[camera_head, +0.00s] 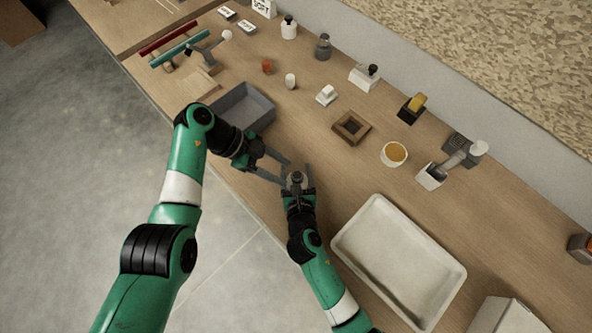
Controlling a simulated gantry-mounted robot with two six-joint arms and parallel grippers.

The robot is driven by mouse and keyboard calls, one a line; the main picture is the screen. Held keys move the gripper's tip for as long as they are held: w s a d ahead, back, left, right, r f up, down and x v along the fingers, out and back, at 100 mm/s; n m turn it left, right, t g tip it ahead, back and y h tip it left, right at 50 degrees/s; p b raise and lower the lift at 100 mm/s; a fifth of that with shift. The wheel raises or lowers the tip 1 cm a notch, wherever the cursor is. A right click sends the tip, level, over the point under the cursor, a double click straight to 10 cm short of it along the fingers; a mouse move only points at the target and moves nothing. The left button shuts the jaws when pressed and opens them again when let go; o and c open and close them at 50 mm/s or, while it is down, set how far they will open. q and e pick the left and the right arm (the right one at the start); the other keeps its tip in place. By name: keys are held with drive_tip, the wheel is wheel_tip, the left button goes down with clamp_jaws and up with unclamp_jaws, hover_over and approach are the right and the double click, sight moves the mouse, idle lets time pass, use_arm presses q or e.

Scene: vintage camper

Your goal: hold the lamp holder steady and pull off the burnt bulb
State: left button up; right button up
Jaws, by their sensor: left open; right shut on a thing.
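My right gripper (297,187) is shut on a small dark grey piece (297,177), seemingly the lamp holder with the burnt bulb. It is held over the near edge of the wooden counter. Holder and bulb are too small and too covered by the fingers to tell apart. My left gripper (286,172) is open and comes in from the left. Its two long fingers point at the grey piece, their tips close beside it. I cannot tell whether they touch it.
A grey open bin (268,108) stands just behind my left gripper. A large white tray (453,275) lies to the right. The counter (335,180) is clear between block and tray.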

sight(290, 180)
use_arm(q)
drive_tip(key=shift+x, duration=1.85)
clamp_jaws()
drive_tip(key=shift+r, duration=0.1)
drive_tip(key=shift+r, duration=1.45)
drive_tip(key=shift+r, duration=2)
